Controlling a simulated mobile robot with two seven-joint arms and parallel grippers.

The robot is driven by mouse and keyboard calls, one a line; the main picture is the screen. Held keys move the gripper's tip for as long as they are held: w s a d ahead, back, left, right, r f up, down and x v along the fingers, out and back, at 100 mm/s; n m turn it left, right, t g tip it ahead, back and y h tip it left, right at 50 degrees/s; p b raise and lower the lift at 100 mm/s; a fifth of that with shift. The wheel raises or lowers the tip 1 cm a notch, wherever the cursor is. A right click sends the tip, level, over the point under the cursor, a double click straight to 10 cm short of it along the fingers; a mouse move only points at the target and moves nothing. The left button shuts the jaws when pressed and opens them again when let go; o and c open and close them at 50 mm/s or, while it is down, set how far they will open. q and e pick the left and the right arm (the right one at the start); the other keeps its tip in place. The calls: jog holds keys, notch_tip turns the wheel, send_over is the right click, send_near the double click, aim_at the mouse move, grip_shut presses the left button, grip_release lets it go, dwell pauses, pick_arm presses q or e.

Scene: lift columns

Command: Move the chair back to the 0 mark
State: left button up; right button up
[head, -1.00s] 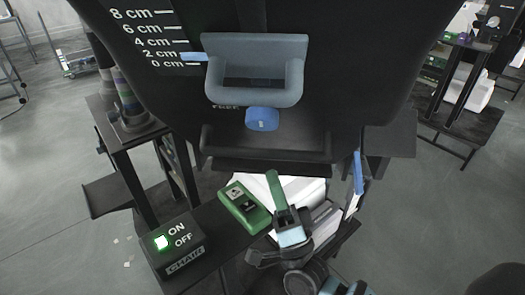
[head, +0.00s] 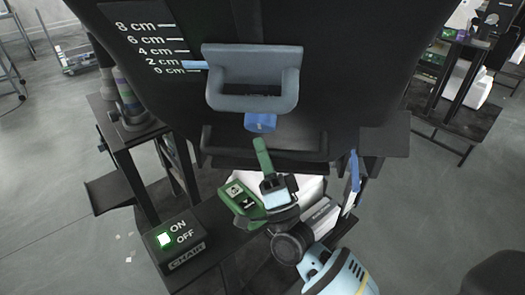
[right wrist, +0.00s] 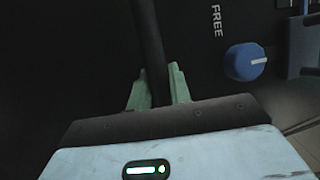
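The chair back (head: 370,60) is the big dark panel across the top of the head view. A white centimetre scale (head: 165,52) runs from 8 cm down to 0 cm; a blue pointer (head: 195,65) sits between the 2 cm and 0 cm marks. A grey handle (head: 253,103) and a blue knob (head: 260,122) are below. The knob (right wrist: 246,62) with a FREE label shows in the right wrist view. My right gripper (head: 262,148) is below the knob. In the wrist view its green fingers (right wrist: 158,88) stand apart, with a dark bar (right wrist: 150,40) between them; contact is unclear.
A black box (head: 176,246) with a lit green ON/OFF button marked CHAIR stands lower left. A green device (head: 241,198) and white boxes (head: 318,215) lie behind my right gripper. A side stand (head: 130,135) is at left; a dark table (head: 450,110) stands at right.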

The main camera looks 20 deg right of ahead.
grip_shut()
jog(key=shift+r, duration=0.1)
